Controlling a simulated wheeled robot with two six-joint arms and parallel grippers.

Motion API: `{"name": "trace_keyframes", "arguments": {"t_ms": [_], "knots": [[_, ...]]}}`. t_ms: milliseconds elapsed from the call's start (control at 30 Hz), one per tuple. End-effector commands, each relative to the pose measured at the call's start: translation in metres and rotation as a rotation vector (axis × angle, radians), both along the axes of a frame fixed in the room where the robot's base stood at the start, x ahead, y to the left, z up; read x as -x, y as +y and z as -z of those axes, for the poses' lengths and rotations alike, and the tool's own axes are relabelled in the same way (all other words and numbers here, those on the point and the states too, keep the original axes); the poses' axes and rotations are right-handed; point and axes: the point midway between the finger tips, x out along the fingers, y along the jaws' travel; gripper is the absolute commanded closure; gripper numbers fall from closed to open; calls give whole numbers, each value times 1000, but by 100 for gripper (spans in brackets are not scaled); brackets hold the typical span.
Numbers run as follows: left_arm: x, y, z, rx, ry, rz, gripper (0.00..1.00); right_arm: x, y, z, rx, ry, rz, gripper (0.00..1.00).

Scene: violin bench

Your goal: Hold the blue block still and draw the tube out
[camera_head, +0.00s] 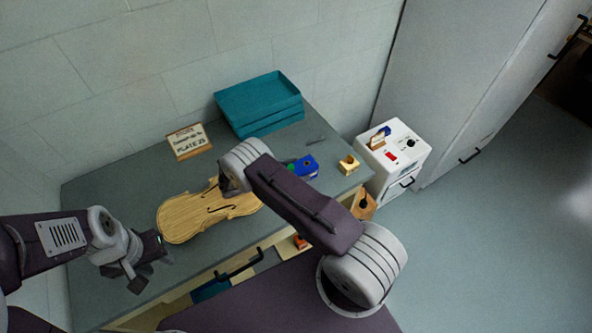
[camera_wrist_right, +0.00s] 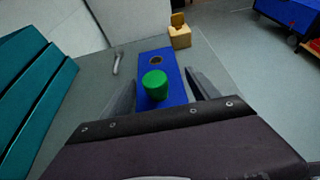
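The blue block (camera_head: 309,165) lies on the bench, right of the violin body, partly behind my right arm in the head view. In the right wrist view the blue block (camera_wrist_right: 178,91) shows a round hole toward its far end. The green tube (camera_wrist_right: 154,83) stands up from its nearer part; only a bit of green shows in the head view. My right gripper (camera_wrist_right: 161,76) is open, its fingers on either side of the block and tube; I cannot tell whether they touch. My left gripper (camera_head: 152,264) is open and empty near the bench's front left.
A wooden violin body (camera_head: 184,216) lies mid-bench. Teal trays (camera_head: 262,104) and a sign card (camera_head: 189,141) stand at the back. A small yellowish block (camera_head: 349,164) sits near the right edge. A white machine (camera_head: 401,156) stands beyond. The drawer below has a black handle (camera_head: 238,265).

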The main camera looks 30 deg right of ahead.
Motion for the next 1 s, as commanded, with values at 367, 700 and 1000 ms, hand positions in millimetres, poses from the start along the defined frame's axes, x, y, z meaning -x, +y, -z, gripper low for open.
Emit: {"name": "trace_keyframes", "arguments": {"t_ms": [367, 700, 1000], "knots": [[0, 0, 0, 0, 0, 0, 64, 0, 4, -1, 0, -1, -2, 20], [0, 0, 0, 0, 0, 0, 64, 5, 76, -31, -1, -4, -4, 20], [0, 0, 0, 0, 0, 0, 64, 9, 110, -46, 0, 0, -1, 20]]}}
